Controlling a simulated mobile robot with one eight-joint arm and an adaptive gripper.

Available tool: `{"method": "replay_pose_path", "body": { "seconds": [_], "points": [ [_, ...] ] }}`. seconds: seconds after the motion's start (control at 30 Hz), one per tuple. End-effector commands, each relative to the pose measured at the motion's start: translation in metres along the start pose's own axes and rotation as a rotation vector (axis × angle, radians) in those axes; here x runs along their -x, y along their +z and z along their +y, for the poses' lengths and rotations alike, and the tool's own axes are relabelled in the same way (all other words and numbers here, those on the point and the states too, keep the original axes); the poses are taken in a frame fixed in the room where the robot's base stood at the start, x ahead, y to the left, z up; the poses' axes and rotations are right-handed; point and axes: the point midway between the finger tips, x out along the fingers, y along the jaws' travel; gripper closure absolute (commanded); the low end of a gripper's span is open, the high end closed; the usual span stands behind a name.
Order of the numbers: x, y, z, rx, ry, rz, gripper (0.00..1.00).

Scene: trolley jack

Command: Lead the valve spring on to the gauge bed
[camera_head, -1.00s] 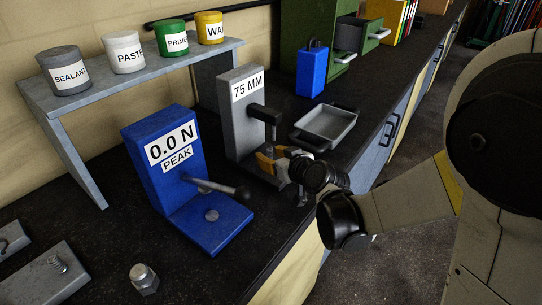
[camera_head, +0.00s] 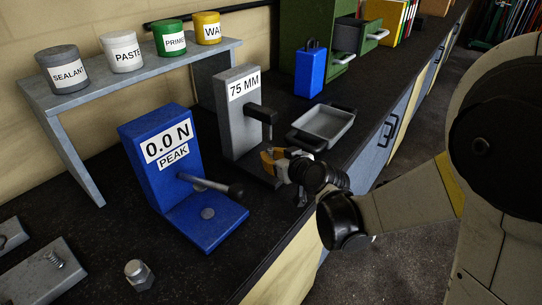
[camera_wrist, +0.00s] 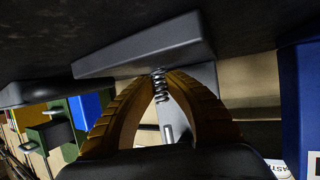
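The valve spring (camera_wrist: 160,86) is a small silvery coil between the tips of my yellow-padded gripper (camera_wrist: 158,80) in the wrist view. The fingers are shut on it. In the head view my gripper (camera_head: 270,163) is low over the foot of the grey gauge (camera_head: 235,122) marked 75 MM, below its dark arm (camera_head: 262,113). The gauge's grey bed (camera_wrist: 150,45) is a slab close to the spring's end in the wrist view, which looks upside down. I cannot tell whether they touch.
A blue force gauge (camera_head: 165,165) reading 0.0 N stands left of my gripper, its lever sticking out toward it. A grey tray (camera_head: 323,124) lies behind. A hex bolt (camera_head: 139,275) and a grey block (camera_head: 40,275) with another coil stand in front. Labelled pots line the shelf (camera_head: 140,68).

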Motion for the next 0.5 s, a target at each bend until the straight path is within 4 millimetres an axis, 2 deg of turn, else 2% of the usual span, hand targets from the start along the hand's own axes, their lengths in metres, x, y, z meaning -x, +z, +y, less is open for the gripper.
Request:
{"method": "replay_pose_path", "body": {
  "seconds": [0.03, 0.07, 0.37, 0.5],
  "points": [
    [0.000, 0.000, 0.000, 0.000, -0.001, 0.000, 0.71],
    [0.000, 0.000, 0.000, 0.000, -0.001, 0.000, 0.63],
    [0.001, 0.000, 0.000, 0.000, 0.000, 0.000, 0.63],
    [0.010, 0.000, 0.000, -0.001, 0.000, 0.000, 0.63]
  ]
}}
